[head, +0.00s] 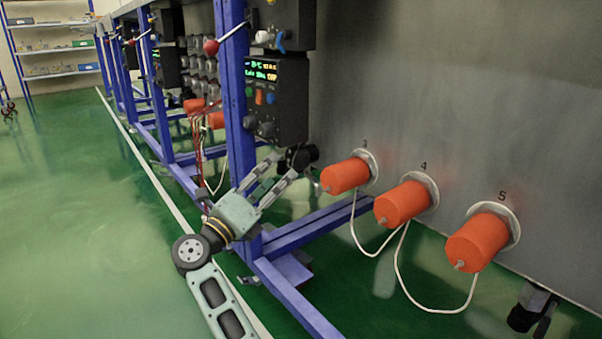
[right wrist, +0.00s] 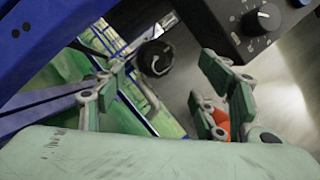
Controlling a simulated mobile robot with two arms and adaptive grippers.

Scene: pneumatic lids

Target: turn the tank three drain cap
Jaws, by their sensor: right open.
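An orange cap (head: 345,176) under the number 3 sits on a grey wall flange, with a white cord from it. A black round cap-like part (head: 298,157) is to its left, just beyond my right fingertips. My right gripper (head: 284,166) is open, its fingers pointing up and right toward the black part. In the right wrist view the black part (right wrist: 155,58) shows between and beyond the spread fingers (right wrist: 165,70); no contact is clear. A bit of orange (right wrist: 221,119) shows behind the right finger. My left gripper is not in view. No label shows on the black part.
Orange caps numbered 4 (head: 402,204) and 5 (head: 476,243) are to the right. A control box (head: 277,100) hangs above my right gripper on a blue post (head: 233,90). A blue floor beam (head: 310,228) runs below. The green floor at left is clear.

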